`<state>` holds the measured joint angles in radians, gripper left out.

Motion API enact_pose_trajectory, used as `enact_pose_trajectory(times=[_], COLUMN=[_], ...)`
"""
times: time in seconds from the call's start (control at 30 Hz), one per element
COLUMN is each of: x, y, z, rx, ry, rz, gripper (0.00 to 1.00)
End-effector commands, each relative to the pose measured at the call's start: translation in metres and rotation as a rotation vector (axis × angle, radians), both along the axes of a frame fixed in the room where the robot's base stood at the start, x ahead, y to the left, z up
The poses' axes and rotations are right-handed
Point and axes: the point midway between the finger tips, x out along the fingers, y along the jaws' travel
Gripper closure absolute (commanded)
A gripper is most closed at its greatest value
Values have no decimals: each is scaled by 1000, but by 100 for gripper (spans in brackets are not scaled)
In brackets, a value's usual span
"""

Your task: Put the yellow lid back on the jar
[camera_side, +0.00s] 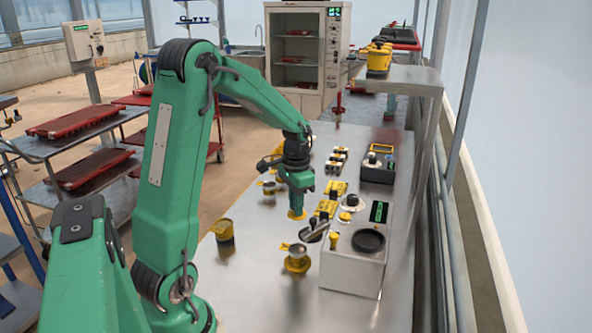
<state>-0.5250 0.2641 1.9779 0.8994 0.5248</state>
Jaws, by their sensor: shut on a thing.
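My gripper (297,208) points down over the middle of the steel table, shut on a small yellow piece, which looks like the yellow lid (297,215). The fingers hide part of it, and its exact height above the table is hard to tell. A small jar (297,258) with a yellow lower part and a dark top stands nearer the camera, left of the grey device; it looks uncovered. A similar small pot (269,189) stands left of and behind my gripper. Which of these is the lid's jar I cannot tell.
A yellow-topped dark container (223,230) stands at the table's left edge. A grey device with a round black plate (368,242) stands at right, with yellow blocks (325,209) beside it. A black box (378,164) is farther back. The front of the table (265,300) is clear.

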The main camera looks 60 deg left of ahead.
Motion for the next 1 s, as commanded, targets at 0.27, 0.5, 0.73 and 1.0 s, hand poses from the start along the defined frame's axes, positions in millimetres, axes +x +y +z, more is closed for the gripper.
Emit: enact_pose_trajectory(times=[0.27, 0.5, 0.73, 1.0], x=[-2, -18, -54, -109], y=[3, 22, 56, 94], z=[0, 3, 8, 15], rx=[0, 0, 0, 0], ry=[0, 0, 0, 0], rz=[7, 68, 186, 349], gripper=[100, 100, 100, 100])
